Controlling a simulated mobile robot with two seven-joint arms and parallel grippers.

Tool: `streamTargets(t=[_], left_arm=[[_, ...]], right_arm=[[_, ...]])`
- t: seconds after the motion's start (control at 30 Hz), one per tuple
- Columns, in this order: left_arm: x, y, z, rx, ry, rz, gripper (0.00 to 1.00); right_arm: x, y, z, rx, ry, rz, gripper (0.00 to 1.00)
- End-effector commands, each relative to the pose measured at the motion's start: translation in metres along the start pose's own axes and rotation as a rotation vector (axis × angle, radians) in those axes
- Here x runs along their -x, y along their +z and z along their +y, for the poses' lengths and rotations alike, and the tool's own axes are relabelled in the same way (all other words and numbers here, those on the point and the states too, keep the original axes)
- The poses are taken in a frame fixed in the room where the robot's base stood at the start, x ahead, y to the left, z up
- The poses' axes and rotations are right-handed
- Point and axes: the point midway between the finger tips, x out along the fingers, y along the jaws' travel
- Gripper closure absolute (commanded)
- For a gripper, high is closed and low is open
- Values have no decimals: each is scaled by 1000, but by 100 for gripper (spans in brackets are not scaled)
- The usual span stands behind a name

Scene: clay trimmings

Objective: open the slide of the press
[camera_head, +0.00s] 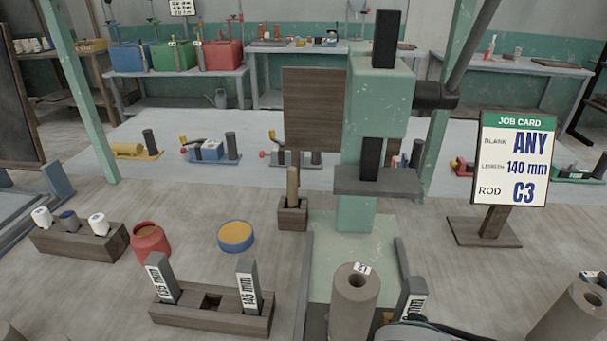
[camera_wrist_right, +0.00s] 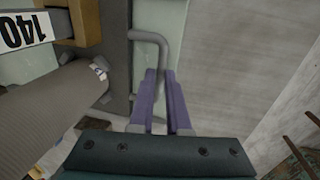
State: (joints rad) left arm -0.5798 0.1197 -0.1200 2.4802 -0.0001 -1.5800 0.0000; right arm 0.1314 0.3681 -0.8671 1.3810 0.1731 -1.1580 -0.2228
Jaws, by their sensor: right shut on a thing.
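The press (camera_head: 378,100) is a tall green machine with a dark ram and a grey plate. Its pale green base (camera_head: 345,255) runs forward between grey rails. In the right wrist view a bent grey handle (camera_wrist_right: 150,37) is attached to the side of a dark grey rail (camera_wrist_right: 116,50). My right gripper (camera_wrist_right: 160,112) has its purple fingers shut on the lower end of this handle. In the head view only a dark part of my right arm shows at the bottom edge; the handle is hidden there. My left gripper is in neither view.
A grey clay cylinder (camera_head: 353,300) stands at the front of the base, beside a 140 gauge block (camera_wrist_right: 25,31). A wooden rack (camera_head: 212,318) with gauge blocks, a red pot (camera_head: 150,241) and a job card (camera_head: 514,158) stand around. Pale surface right of the handle is clear.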

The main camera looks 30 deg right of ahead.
Motion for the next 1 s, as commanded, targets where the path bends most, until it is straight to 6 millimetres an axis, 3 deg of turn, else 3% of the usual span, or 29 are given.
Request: streamTargets(t=[0.53,0.57,0.8,1.0], left_arm=[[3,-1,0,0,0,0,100],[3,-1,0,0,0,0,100],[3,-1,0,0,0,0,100],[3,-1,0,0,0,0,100]], right_arm=[[1,-1,-7,0,-1,3,100],[1,-1,-7,0,-1,3,82],[1,-1,-6,0,-1,1,55],[1,0,-6,0,0,1,55]])
